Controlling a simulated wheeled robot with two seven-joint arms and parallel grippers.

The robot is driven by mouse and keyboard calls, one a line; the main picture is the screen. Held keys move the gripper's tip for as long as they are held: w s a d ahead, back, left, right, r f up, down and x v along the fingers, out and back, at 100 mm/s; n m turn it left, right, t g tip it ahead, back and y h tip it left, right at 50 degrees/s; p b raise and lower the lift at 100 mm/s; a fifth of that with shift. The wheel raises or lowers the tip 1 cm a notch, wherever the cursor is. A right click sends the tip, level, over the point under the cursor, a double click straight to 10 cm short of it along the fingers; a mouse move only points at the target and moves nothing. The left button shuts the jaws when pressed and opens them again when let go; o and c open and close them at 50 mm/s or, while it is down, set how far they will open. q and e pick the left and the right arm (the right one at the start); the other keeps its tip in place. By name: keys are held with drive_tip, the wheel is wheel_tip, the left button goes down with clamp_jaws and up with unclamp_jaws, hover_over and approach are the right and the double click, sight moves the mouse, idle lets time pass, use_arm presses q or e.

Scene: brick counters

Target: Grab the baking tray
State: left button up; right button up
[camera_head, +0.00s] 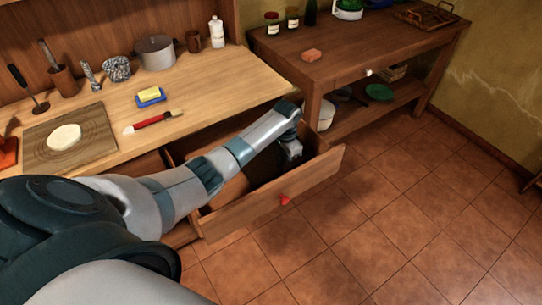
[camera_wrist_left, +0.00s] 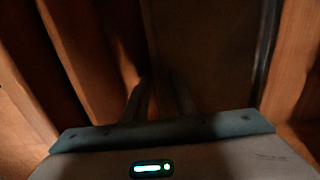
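A dark, flat thing that looks like the baking tray (camera_head: 262,172) lies in the pulled-out wooden drawer, partly hidden by my left arm. In the left wrist view it is a dark panel (camera_wrist_left: 205,45), with a greyish edge along its right side. My left gripper (camera_head: 292,153) points down into the drawer, near its right end. In the wrist view its two dark fingers (camera_wrist_left: 160,98) stand apart, close to the panel's left edge. The view is too dark to tell whether they touch it. My right gripper is not in view.
The drawer front (camera_head: 270,196) has a red knob (camera_head: 284,200). A second table (camera_head: 350,50) stands behind right. The tiled floor at right is clear.

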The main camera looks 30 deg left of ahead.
use_arm(q)
drive_tip(key=shift+f, duration=0.25)
clamp_jaws()
drive_tip(key=shift+r, duration=0.1)
idle(0.3)
wheel_tip(320, 180, up, 10)
drive_tip(key=b, duration=0.1)
drive_tip(key=shift+b, duration=0.35)
idle(0.5)
